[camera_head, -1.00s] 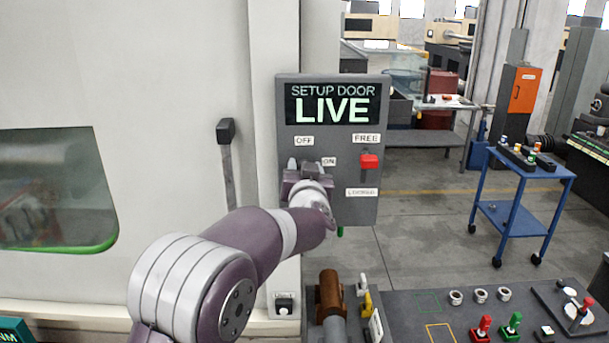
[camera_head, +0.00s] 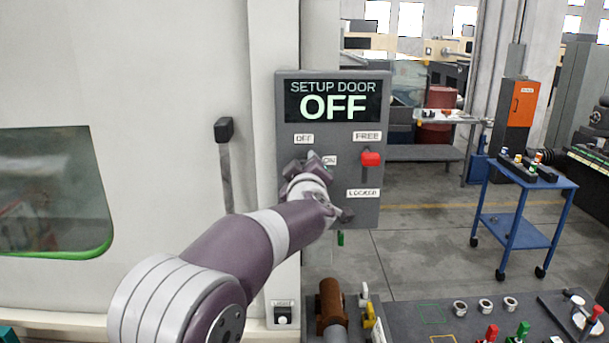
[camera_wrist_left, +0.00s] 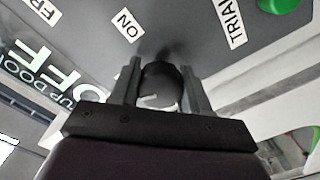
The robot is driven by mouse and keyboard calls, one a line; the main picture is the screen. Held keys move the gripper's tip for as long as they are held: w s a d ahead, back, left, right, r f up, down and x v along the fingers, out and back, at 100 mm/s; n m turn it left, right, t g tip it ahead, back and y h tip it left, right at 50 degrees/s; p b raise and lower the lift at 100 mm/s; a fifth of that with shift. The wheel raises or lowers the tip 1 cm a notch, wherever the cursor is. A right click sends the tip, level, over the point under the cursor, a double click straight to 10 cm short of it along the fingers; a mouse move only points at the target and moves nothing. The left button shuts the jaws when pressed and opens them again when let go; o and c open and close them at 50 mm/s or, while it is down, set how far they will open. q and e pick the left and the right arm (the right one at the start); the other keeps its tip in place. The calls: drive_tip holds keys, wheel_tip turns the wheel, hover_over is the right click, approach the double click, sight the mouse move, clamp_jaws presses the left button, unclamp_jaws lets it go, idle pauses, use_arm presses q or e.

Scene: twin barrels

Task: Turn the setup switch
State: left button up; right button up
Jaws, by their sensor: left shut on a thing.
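The grey setup door panel (camera_head: 360,212) stands upright ahead, and its screen (camera_head: 333,101) reads "SETUP DOOR OFF". Labels OFF, ON, FREE and LOCKED are on its face. My left gripper (camera_head: 305,163) is at the panel, between the OFF and ON labels, and hides most of the switch in the head view. In the left wrist view the black switch knob (camera_wrist_left: 160,84) sits between the two fingers, and my left gripper (camera_wrist_left: 161,88) is shut on it. A light mark shows on the knob. The TRIAL label and a green button (camera_wrist_left: 281,4) are beside it. My right gripper is not seen.
A red slider (camera_head: 371,159) is on the panel's right, by the FREE label. A dark handle (camera_head: 224,131) is on the machine wall at left. Below is a grey bench top (camera_head: 400,300) with several small parts. A blue trolley (camera_head: 520,232) stands at right.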

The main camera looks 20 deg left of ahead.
use_arm(q)
drive_tip(key=shift+f+n+b, duration=0.25)
drive_tip(key=shift+n+b, duration=0.4)
drive_tip(key=shift+n, duration=1.25)
drive_tip(key=o, duration=1.1)
drive_tip(key=shift+r, duration=0.15)
drive_tip(key=shift+c, duration=0.2)
drive_tip(key=b+v, duration=0.3)
drive_tip(key=v, duration=0.9)
drive_tip(key=shift+s, duration=0.3)
